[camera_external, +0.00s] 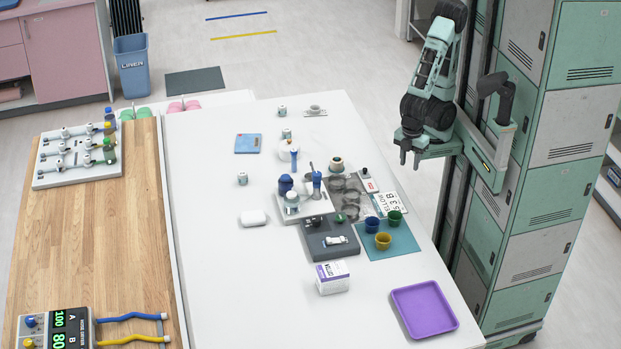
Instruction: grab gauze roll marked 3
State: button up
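Several small whitish cylinders that look like gauze rolls stand on the white table. One (282,111) is at the back, a second (286,134) is just in front of it, and a third (242,178) is farther left and nearer. Their markings are too small to read, so I cannot tell which is marked 3. My gripper (410,158) hangs fingers-down at the table's right side, above table height and well to the right of the rolls. Its two dark fingers look apart, with nothing between them.
The white table (215,290) holds a blue box (248,143), a dark grey block (330,242), blue, green and yellow cups on a teal mat (403,245), a white-purple carton (332,278) and a purple tray (424,309). The table's left front is clear.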

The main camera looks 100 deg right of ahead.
jog(key=o, duration=0.5)
